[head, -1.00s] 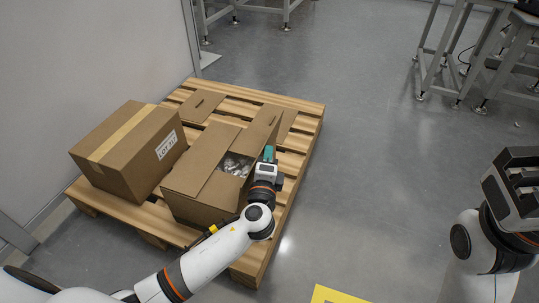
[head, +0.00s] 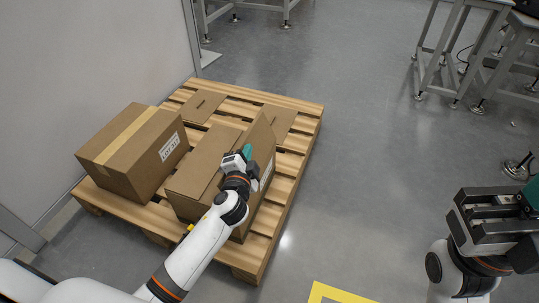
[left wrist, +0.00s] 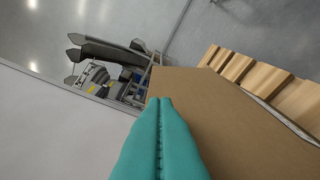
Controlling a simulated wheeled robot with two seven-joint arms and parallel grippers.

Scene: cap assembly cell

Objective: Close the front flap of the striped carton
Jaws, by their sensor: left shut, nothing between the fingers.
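The open carton (head: 207,160) is plain brown and stands on the pallet; I see no clear stripes on it. A wide flap lies over the left part of its top. A long flap (head: 262,140) stands tilted upright along its right side. My left gripper (head: 247,152) has teal fingers and is over the carton's top, close to the upright flap; I cannot tell whether it touches. In the left wrist view its fingers (left wrist: 160,103) are pressed together and empty beside a brown cardboard panel (left wrist: 225,115). My right gripper (head: 532,192) is cut off at the right edge.
A closed carton (head: 133,150) with a tan tape strip and a label stands to the left on the wooden pallet (head: 300,107). A grey wall rises behind it. The floor right of the pallet is open; metal table frames stand at the upper right.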

